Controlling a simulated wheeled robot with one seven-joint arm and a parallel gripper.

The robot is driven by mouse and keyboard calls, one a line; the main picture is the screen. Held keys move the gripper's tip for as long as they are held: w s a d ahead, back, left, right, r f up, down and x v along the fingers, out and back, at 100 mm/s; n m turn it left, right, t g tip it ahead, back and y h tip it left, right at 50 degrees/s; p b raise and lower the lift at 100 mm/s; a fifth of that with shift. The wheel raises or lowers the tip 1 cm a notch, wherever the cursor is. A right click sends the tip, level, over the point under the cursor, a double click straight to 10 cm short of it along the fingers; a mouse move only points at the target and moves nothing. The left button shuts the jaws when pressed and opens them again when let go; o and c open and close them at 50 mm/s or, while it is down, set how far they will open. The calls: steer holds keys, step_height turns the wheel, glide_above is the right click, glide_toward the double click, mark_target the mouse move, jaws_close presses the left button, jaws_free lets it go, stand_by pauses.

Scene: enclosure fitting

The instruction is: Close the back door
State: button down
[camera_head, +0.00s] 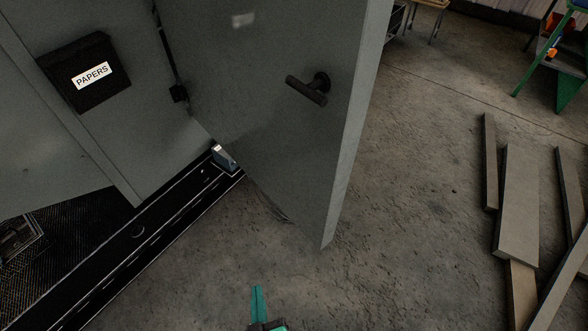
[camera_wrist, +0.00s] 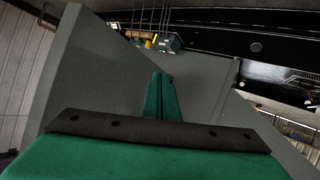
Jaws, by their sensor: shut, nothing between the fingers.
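A tall grey metal door (camera_head: 270,110) stands open, swung out from the enclosure, with a dark T-shaped handle (camera_head: 308,88) on the face towards me. Its lower free corner is over the concrete floor. My gripper (camera_head: 257,292) is at the bottom of the head view, below the door, with its green fingers shut and empty. In the wrist view the fingers (camera_wrist: 160,85) appear in front of a grey panel (camera_wrist: 100,75), likely the door; I cannot tell whether they touch it. The enclosure's dark bottom sill (camera_head: 135,235) runs diagonally on the left.
Another grey panel (camera_head: 140,150) at the left bears a black box labelled PAPERS (camera_head: 90,75). Several planks (camera_head: 520,195) lie on the floor at the right. A green-legged stand (camera_head: 565,60) is at the upper right. Bare floor (camera_head: 410,190) lies between door and planks.

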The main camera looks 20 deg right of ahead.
steer(key=w+d+r+m+h, duration=0.1)
steer(key=w+r+h, duration=0.2)
steer(key=w, duration=0.5)
steer(key=m+g+h, duration=0.5)
steer(key=m+h, duration=0.7)
steer(key=m, duration=0.2)
glide_toward(306, 163)
steer(key=x, duration=0.6)
steer(key=shift+w+d, duration=0.15)
steer(key=shift+d, duration=0.05)
